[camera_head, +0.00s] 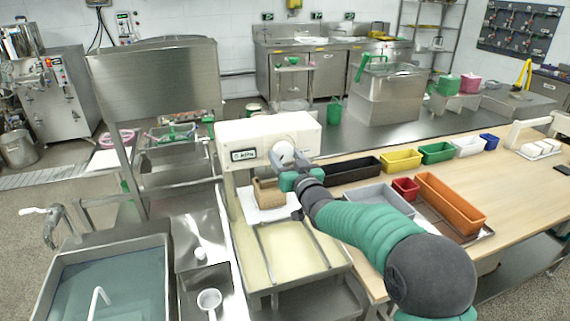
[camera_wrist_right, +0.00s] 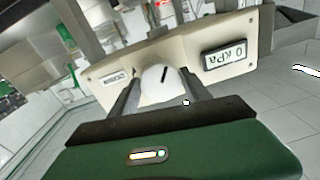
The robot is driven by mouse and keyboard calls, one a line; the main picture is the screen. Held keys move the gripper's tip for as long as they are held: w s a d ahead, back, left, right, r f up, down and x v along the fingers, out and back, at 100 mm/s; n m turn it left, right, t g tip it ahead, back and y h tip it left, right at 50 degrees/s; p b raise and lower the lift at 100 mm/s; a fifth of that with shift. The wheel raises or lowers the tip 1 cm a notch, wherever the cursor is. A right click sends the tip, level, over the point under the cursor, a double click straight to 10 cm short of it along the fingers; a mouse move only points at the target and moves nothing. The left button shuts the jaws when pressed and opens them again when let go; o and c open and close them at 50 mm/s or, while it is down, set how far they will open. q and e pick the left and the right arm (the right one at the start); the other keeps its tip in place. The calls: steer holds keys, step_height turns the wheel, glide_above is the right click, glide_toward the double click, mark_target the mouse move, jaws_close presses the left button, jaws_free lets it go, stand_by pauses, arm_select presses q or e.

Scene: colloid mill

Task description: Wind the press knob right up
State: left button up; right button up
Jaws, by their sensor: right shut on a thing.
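The press is a cream-white box (camera_head: 240,132) with a small display, standing at the head of a frame over a tray of pale yellow material (camera_head: 295,250). Its round white knob (camera_wrist_right: 162,84) sits on the front face and has a dark pointer mark tilted slightly right of upright. The display (camera_wrist_right: 229,56) reads 0 kPa. My right gripper (camera_wrist_right: 155,93) is shut on the knob, one finger on each side. In the head view the knob (camera_head: 283,152) is partly hidden by my right gripper (camera_head: 287,172).
A tan block (camera_head: 265,192) sits under the press. Bins, including a yellow one (camera_head: 400,160) and an orange one (camera_head: 450,202), stand on the wooden table to the right. A water-filled sink (camera_head: 110,285) and a white ladle (camera_head: 209,300) are at left.

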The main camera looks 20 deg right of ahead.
steer(key=n+b, duration=0.2)
steer(key=n, duration=0.2)
steer(key=shift+r+n+b, duration=0.25)
steer(key=shift+n+b, duration=0.35)
steer(key=shift+n, duration=0.7)
steer(key=o, duration=1)
steer(key=shift+r, duration=0.1)
steer(key=shift+c, duration=0.2)
steer(key=o, duration=0.4)
steer(key=shift+w+f, duration=0.2)
steer(key=shift+f, duration=0.05)
steer(key=shift+s, duration=0.1)
steer(key=s, duration=0.5)
steer(key=s+d, duration=0.1)
steer(key=s, duration=1)
steer(key=shift+s+d+f, duration=0.15)
steer(key=shift+s+d, duration=0.1)
steer(key=shift+s, duration=0.1)
